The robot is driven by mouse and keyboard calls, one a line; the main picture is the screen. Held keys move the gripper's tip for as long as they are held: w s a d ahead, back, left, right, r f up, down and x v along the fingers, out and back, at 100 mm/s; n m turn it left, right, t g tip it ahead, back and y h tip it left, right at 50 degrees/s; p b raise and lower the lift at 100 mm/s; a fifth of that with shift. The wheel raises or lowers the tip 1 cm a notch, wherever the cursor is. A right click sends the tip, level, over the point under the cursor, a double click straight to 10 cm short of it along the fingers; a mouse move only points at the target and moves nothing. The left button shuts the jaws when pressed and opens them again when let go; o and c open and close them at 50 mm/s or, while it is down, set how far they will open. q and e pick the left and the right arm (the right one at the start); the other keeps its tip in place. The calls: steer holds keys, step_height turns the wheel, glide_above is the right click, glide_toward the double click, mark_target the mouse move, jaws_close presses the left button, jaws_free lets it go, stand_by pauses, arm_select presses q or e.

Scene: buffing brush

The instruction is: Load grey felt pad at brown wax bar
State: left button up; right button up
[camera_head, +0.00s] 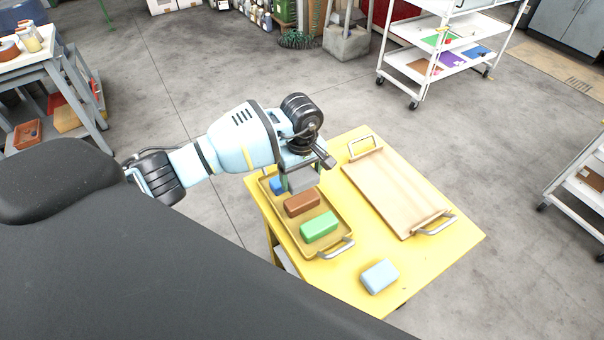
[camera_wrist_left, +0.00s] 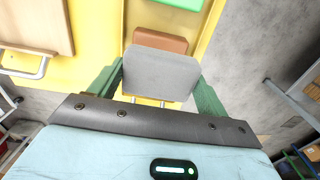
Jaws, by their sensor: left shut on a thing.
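My left gripper (camera_head: 301,178) is shut on the grey felt pad (camera_head: 304,181), a grey block. In the left wrist view the pad (camera_wrist_left: 160,75) sits between the two green fingers of the gripper (camera_wrist_left: 158,88). The brown wax bar (camera_head: 302,204) lies in the yellow tray (camera_head: 337,251), just in front of the pad in the head view. In the wrist view the bar (camera_wrist_left: 160,41) is partly hidden behind the pad. I cannot tell whether pad and bar touch. My right gripper is not in view.
A green bar (camera_head: 319,227) and a partly hidden blue bar (camera_head: 277,185) flank the brown one in the tray. A wooden tray (camera_head: 395,192) with metal handles lies to the right. A light blue block (camera_head: 380,276) sits at the yellow table's (camera_head: 455,239) near edge.

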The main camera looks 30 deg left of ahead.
arm_select(q)
steer(key=shift+f, duration=0.1)
steer(key=b, duration=0.2)
glide_above(302, 199)
steer(key=shift+f, duration=2.95)
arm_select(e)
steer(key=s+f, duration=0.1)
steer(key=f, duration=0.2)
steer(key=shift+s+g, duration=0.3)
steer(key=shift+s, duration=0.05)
arm_select(q)
steer(key=shift+w, duration=0.1)
steer(key=shift+f+b, duration=0.2)
steer(key=shift+b, duration=0.15)
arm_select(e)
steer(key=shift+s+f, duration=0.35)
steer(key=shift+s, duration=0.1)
arm_select(q)
steer(key=shift+f, duration=0.25)
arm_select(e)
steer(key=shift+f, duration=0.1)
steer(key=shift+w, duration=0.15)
arm_select(q)
steer(key=shift+f, duration=0.2)
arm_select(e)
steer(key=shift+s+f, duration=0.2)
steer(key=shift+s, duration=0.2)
